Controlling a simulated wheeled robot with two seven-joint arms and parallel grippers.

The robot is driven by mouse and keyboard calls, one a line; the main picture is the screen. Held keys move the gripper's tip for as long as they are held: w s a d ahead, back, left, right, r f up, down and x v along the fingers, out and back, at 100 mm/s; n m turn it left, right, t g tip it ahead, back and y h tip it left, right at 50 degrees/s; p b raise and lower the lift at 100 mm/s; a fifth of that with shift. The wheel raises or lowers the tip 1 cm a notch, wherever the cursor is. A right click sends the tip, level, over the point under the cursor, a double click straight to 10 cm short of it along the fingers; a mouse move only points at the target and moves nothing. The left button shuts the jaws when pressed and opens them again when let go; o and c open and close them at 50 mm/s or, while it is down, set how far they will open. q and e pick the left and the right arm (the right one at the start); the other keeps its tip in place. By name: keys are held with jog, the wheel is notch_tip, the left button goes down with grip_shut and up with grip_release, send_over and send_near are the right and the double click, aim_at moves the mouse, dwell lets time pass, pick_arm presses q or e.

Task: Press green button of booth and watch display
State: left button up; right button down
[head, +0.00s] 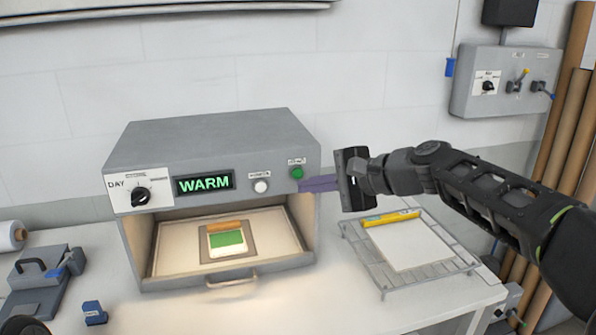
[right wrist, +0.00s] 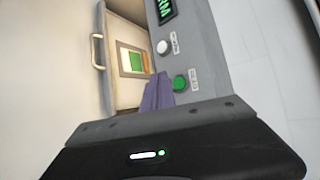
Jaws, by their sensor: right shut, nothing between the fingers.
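The grey booth (head: 215,145) stands on the table with its lit inside open to the front. Its display (head: 205,183) reads "WARM" in green letters. The green button (head: 297,173) is at the right end of the front panel; it also shows in the right wrist view (right wrist: 180,83). A white button (head: 261,186) is left of it. My right gripper (head: 306,185) is shut and empty, its purple fingers just below and right of the green button. I cannot tell whether the fingertips touch the panel.
A black dial (head: 140,196) is at the panel's left. A tray (head: 285,222) with a green-and-orange sample lies inside the booth. A wire frame with a white sheet (head: 408,247) lies right of the booth. A grey device (head: 38,275) sits at far left. A switch box (head: 505,85) hangs on the wall.

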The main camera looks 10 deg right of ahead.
jog(key=shift+w, duration=0.9)
jog(key=shift+w, duration=0.1)
dwell(1.3)
jog(key=shift+w+p, duration=0.3)
jog(key=shift+w, duration=0.05)
jog(key=shift+w+a, duration=0.1)
jog(key=shift+w, duration=0.25)
dwell(0.6)
jog(key=shift+s, duration=0.8)
